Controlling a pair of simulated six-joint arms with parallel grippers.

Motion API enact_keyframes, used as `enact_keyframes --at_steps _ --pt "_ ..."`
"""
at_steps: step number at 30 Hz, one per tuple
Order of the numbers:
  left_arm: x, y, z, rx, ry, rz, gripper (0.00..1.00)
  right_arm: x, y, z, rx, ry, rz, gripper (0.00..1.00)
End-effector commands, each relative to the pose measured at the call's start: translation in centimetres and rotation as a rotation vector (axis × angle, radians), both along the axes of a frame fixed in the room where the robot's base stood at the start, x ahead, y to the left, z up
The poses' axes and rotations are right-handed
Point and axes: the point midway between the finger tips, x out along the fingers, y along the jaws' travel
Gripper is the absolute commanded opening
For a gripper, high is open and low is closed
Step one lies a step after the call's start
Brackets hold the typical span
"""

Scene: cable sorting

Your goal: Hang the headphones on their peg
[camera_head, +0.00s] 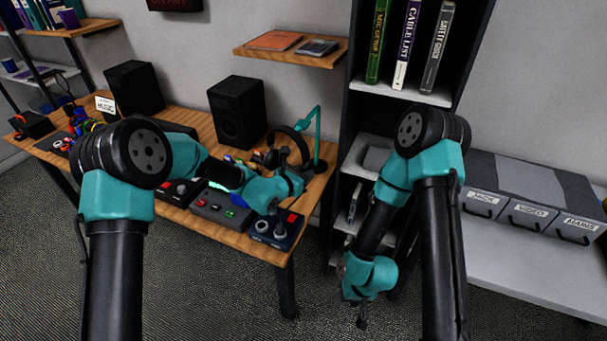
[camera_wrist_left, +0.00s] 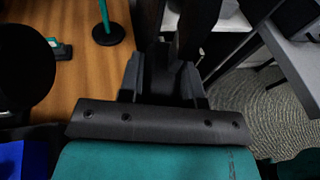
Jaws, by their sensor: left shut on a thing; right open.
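The black headphones (camera_head: 302,143) are at the back right of the wooden desk, their band arching up beside the teal stand with the peg (camera_head: 314,125). My left gripper (camera_head: 296,169) is shut on the headphones; its fingertips are partly hidden in the head view. I cannot tell whether the headphones touch the stand. My right gripper (camera_head: 361,318) is open and empty, pointing down over the floor.
Control boxes (camera_head: 220,208) with knobs and buttons fill the desk's front edge. A black speaker (camera_head: 238,112) stands behind them. The tall dark shelf unit (camera_head: 345,130) is right of the stand. Drawers (camera_head: 527,214) stand on a pale table at right.

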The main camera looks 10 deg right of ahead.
Motion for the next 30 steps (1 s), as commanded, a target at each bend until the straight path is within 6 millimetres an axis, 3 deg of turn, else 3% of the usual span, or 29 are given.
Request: enact_keyframes --at_steps 30 --pt "3.5 -2.6 -0.4 0.0 -0.002 -0.001 0.01 0.0 0.0 0.0 0.0 0.0 0.0 0.43"
